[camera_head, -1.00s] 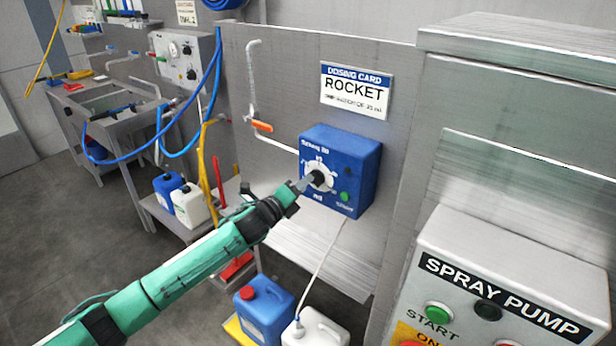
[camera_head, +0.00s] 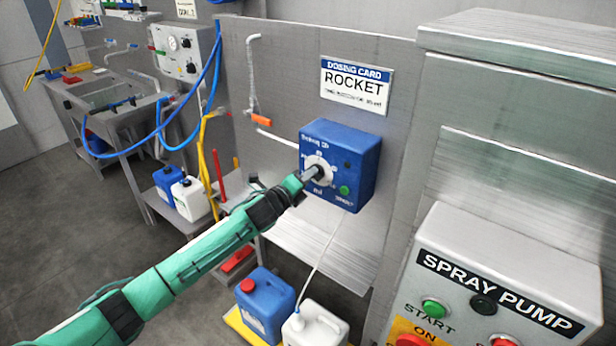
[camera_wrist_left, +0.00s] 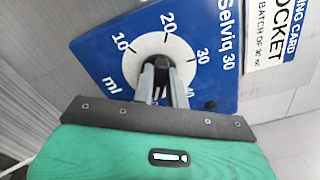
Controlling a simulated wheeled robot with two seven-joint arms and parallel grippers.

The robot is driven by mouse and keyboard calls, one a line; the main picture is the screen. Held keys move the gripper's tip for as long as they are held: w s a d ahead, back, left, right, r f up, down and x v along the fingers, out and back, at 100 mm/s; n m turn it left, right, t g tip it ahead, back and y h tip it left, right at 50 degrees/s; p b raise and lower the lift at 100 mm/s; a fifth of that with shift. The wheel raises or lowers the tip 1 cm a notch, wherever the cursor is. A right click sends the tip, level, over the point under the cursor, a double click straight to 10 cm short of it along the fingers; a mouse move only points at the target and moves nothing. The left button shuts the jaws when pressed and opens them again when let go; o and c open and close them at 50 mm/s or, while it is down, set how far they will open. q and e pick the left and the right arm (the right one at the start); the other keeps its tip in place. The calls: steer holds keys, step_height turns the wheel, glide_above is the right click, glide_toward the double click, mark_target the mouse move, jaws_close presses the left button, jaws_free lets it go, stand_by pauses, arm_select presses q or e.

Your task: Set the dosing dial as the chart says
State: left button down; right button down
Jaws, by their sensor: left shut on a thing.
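The blue dosing box (camera_head: 352,160) is fixed to the grey panel. Its white dial face (camera_head: 318,163) carries the marks 10, 20, 30 and 40 with "ml", which show in the left wrist view (camera_wrist_left: 187,52). My left gripper (camera_head: 314,174) is shut on the dark dial knob (camera_wrist_left: 158,63), and its fingers hide most of the knob, so the pointer's setting cannot be read. The dosing card (camera_head: 355,86) above the box reads "ROCKET", with a smaller line. In the wrist view that line partly reads "BATCH OF 30". My right gripper is not in view.
A green button (camera_head: 344,190) sits on the box, right of the dial. The spray pump panel (camera_head: 505,275) stands at the lower right. A blue canister (camera_head: 264,305) and a white canister (camera_head: 316,328) stand below. An orange-handled tap (camera_head: 262,118) is on the panel at left.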

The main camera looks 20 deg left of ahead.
arm_select(q)
steer(key=n, duration=2.1)
steer(key=d+f+n, duration=0.1)
steer(key=n, duration=0.9)
steer(key=shift+s+n, duration=0.2)
steer(key=shift+n, duration=0.2)
steer(key=n, duration=0.5)
steer(key=shift+d+r, duration=0.1)
steer(key=n+p, duration=0.1)
steer(key=n, duration=0.2)
steer(key=n+p, duration=0.1)
steer(key=n, duration=0.1)
steer(key=shift+r+n, duration=0.2)
steer(key=shift+n, duration=0.2)
steer(key=n+p, duration=0.2)
steer(key=n, duration=0.3)
steer(key=shift+p, duration=0.35)
steer(key=shift+n, duration=0.3)
